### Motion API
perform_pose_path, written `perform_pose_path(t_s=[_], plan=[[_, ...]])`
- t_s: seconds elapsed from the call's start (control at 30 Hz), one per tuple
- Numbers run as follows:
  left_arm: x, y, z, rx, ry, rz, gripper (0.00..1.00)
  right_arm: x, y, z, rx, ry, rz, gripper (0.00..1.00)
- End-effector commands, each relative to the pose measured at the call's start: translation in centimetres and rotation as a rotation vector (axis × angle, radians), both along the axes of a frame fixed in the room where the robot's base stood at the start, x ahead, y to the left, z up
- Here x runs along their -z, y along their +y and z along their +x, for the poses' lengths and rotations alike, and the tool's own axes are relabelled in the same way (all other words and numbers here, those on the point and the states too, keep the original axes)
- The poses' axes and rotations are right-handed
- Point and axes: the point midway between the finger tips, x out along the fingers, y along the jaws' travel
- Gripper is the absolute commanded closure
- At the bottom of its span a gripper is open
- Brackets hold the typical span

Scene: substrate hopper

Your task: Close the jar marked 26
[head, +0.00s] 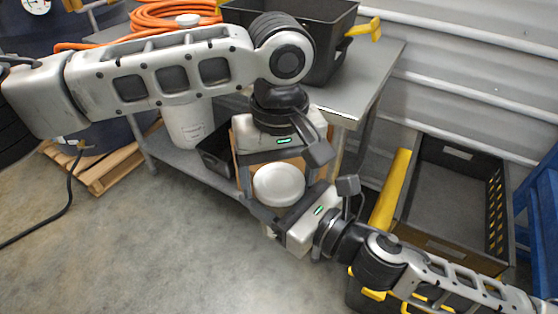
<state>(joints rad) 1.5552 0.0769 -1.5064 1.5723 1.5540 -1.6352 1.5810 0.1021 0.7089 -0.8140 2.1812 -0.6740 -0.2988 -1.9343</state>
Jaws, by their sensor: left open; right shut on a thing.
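A white round jar top (278,184) shows between my two grippers in the head view, held up in front of the table. The jar's sides are mostly hidden below it, and no number 26 is readable. My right gripper (277,207) comes from the lower right and is shut on the jar at its near side. My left gripper (280,161) is just behind the white top, open. I cannot tell whether it touches the top, or whether the top is a lid seated on the jar.
A grey table (371,78) carries a black bin (332,58) with yellow handles and an orange hose (165,14). A white container (188,125) stands on the lower shelf. A black crate (455,180) is at right, a wooden pallet (105,172) at left.

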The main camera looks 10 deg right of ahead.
Motion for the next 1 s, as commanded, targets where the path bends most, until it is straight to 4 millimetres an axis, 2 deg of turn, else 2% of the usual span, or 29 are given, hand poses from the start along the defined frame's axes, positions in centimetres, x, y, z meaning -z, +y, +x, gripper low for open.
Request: perform_pose_path(t_s=[0.23, 0.27, 0.37, 0.47, 0.5, 0.57, 0.6, 0.83, 1.0], plan=[[0.1, 0.0, 0.0, 0.000, 0.000, 0.000, 0.22, -0.1, 0.0, 0.0, -0.001, -0.003, 0.001, 1.00], [0.1, 0.0, 0.0, 0.000, 0.000, 0.000, 0.27, -0.1, 0.0, 0.0, -0.001, -0.003, 0.001, 1.00], [0.0, 0.0, 0.0, 0.000, 0.000, 0.000, 0.55, -0.1, 0.0, 0.0, 0.000, -0.003, 0.001, 1.00], [0.0, 0.0, 0.0, 0.000, 0.000, 0.000, 0.58, -0.1, 0.0, 0.0, 0.000, -0.003, 0.001, 1.00], [0.0, 0.0, 0.0, 0.000, 0.000, 0.000, 0.28, -0.1, 0.0, 0.0, 0.000, -0.003, 0.001, 1.00], [0.0, 0.0, 0.0, 0.000, 0.000, 0.000, 0.11, -0.1, 0.0, 0.0, 0.000, -0.003, 0.001, 1.00], [0.0, 0.0, 0.0, 0.000, 0.000, 0.000, 0.09, -0.1, 0.0, 0.0, -0.001, -0.003, 0.001, 1.00], [-0.2, -0.1, 0.0, 0.001, 0.000, -0.003, 0.09, -0.1, 0.1, 0.0, -0.003, -0.002, 0.002, 1.00], [-2.3, -0.2, 0.0, 0.003, -0.003, -0.007, 0.09, -0.1, 0.1, 0.0, -0.002, -0.001, 0.002, 1.00]])
